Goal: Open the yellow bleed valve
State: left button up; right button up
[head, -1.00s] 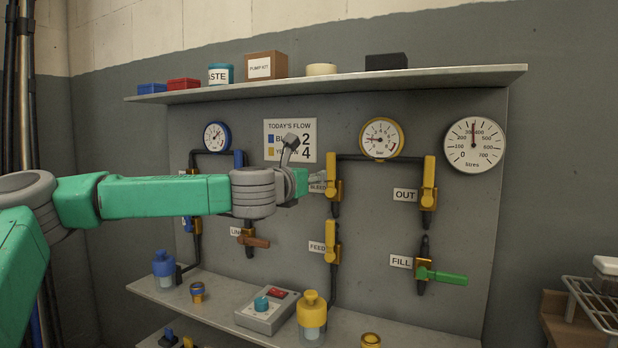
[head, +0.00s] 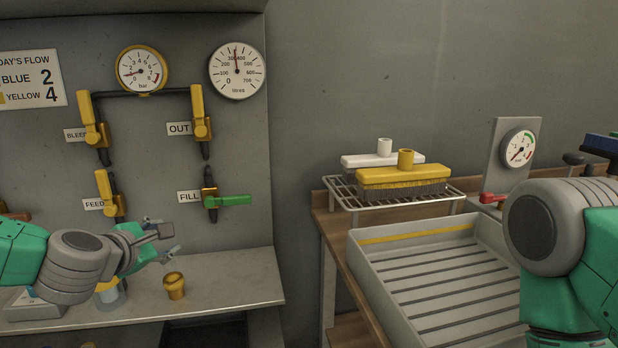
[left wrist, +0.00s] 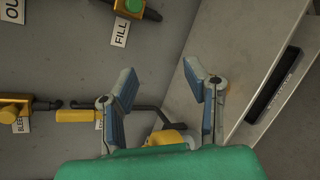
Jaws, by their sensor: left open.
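The yellow bleed valve (head: 92,118) is on the grey panel beside the BLEED label, its handle close to upright along the pipe. In the left wrist view part of the bleed valve (left wrist: 15,108) shows at the left edge. Below it in the head view, the yellow feed valve handle (head: 104,190) also stands nearly upright. My left gripper (head: 165,244) is open and empty, low in front of the panel, below and right of both valves and apart from them. Its spread fingers also show in the left wrist view (left wrist: 160,76). My right gripper is out of view.
The OUT valve (head: 198,108) has an upright yellow handle; the FILL valve has a green sideways handle (head: 234,200). A brass-coloured cup (head: 174,286) stands on the lower shelf (head: 240,288) near my left gripper. A slatted tray (head: 362,256) and a rack with brushes (head: 405,182) are to the right.

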pick_arm(q)
jog(key=s+d+f+m+g+h, duration=0.1)
jog(key=s+d+f+m+g, duration=0.25)
jog(key=s+f+m, duration=0.55)
jog(key=s+d+f+m+g, duration=0.35)
jog(key=s+f, duration=0.25)
jog(key=f, duration=0.6)
jog(key=s+a+f+m+g, duration=0.2)
jog(key=s+f+m, duration=0.2)
jog(key=s, duration=0.4)
jog(key=s+a+f+m+g+y, duration=0.1)
jog(key=s+f+m, duration=0.3)
jog(key=s, duration=0.4)
jog(key=s+a+f+m+g+y, duration=0.1)
jog(key=s+a+f+m+g, duration=0.2)
jog(key=s, duration=0.5)
jog(key=shift+s+f+m, duration=0.15)
jog(key=shift+f+m, duration=0.45)
jog(key=shift+m, duration=0.35)
